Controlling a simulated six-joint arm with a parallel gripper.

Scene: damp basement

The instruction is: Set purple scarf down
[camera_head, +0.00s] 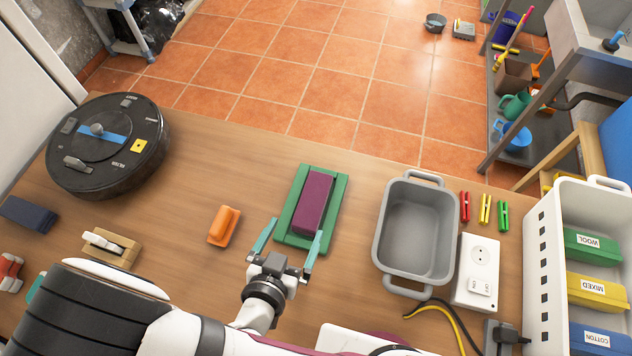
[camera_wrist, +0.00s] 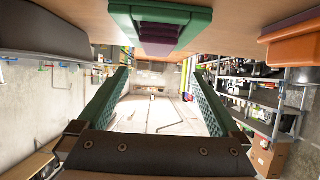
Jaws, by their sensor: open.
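The purple scarf (camera_head: 314,203) is a folded block lying on a green tray (camera_head: 283,239) on the wooden table. In the wrist view the scarf (camera_wrist: 158,47) and the green tray (camera_wrist: 190,20) show at the top, beyond the fingertips. My gripper (camera_head: 292,240) is open, with its teal fingers apart at the near end of the tray. Nothing is between the fingers in the wrist view (camera_wrist: 163,85). In the head view the right finger overlaps the tray's near right corner; I cannot tell whether it touches.
An orange block (camera_head: 224,226) lies left of the tray. A grey basin (camera_head: 383,243) stands to the right, near a white switch box (camera_head: 478,272), several coloured pegs (camera_head: 484,209) and a white crate (camera_head: 543,262). A black round device (camera_head: 108,145) sits far left. Bare table lies behind the orange block.

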